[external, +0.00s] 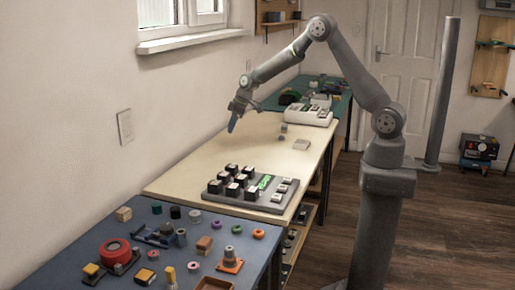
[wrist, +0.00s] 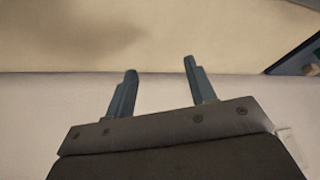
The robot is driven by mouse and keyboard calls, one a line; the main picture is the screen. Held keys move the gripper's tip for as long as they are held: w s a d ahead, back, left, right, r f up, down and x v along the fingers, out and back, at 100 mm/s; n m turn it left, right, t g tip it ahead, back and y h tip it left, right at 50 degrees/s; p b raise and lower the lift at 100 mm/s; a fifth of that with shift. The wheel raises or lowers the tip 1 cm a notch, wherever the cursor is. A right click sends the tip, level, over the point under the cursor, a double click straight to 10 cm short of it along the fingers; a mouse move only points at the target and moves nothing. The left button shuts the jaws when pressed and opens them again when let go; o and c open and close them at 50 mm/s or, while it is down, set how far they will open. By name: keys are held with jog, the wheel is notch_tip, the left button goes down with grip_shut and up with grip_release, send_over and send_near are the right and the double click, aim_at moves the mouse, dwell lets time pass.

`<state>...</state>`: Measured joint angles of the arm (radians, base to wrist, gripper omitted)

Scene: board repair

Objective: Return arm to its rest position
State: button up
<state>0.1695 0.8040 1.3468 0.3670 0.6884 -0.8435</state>
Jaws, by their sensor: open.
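My gripper (external: 233,124) hangs over the far part of the cream table (external: 190,165) in the external view, with its blue-grey fingers pointing down and nothing between them. My arm arches up from the pedestal on the right and reaches left to it. In the wrist view my gripper (wrist: 160,80) shows two fingers spread well apart, with bare table surface and a pale wall beyond them. The grey board (external: 235,202) with black and white blocks and a green part lies on the near half of the cream table, apart from my gripper.
A white device (external: 308,115) stands at the far end of the cream table, with a small pale block (external: 302,144) nearer. The blue table (external: 60,245) in front holds many small parts, including a red roll (external: 115,251). A green table (external: 335,82) stands behind. The wall is close on the left.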

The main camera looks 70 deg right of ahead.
jog(key=w+a+n, duration=0.1)
jog(key=w+a, duration=0.1)
jog(key=a, duration=0.6)
jog(key=shift+a+n+y, duration=0.2)
jog(key=shift+n+y, duration=0.1)
jog(key=shift+o, duration=0.4)
jog(key=shift+w, duration=0.1)
